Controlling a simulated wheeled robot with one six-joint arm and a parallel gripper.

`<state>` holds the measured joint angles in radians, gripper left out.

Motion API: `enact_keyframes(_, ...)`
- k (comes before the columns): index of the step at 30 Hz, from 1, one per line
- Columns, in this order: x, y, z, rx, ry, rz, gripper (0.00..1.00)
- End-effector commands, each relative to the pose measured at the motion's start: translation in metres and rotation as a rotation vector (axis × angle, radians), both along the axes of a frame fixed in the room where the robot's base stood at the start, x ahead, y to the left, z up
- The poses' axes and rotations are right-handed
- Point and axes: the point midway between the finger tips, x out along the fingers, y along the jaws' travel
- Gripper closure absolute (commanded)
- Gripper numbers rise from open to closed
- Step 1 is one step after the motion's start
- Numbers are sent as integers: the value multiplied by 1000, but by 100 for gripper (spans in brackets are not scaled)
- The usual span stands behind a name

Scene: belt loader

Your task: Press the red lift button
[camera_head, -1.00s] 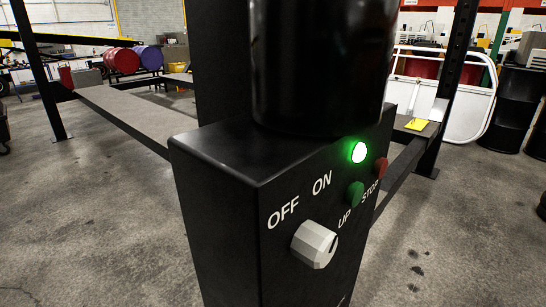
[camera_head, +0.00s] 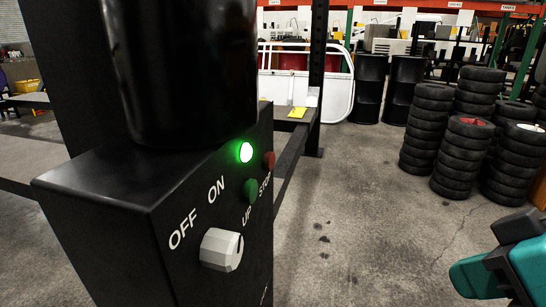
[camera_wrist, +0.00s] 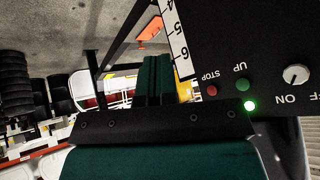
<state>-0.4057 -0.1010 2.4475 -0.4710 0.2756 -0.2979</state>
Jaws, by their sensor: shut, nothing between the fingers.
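The red button (camera_head: 269,161) is on the face of a black control box (camera_head: 95,195), above the word STOP. In the wrist view, where the lettering is upside down, the red button (camera_wrist: 212,91) is right of my gripper (camera_wrist: 154,60). My teal fingers are shut together and empty, apart from the button in the picture. A green button (camera_head: 250,190) marked UP, a lit green lamp (camera_head: 245,152) and a grey OFF/ON knob (camera_head: 221,250) share the face. The knob points toward ON.
A black cylinder (camera_head: 185,75) stands on the box. A dark lift rail and post (camera_head: 317,80) are behind it. Stacked tyres (camera_head: 467,155) stand at right, with black drums (camera_head: 405,90) behind. The floor (camera_head: 365,235) between box and tyres is clear.

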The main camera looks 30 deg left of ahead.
Motion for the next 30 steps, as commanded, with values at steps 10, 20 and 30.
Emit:
enact_keyframes(10,77,136,31,244,-678,265,100)
enact_keyframes(20,84,153,37,272,-804,281,100)
enact_keyframes(30,82,163,40,273,-799,282,100)
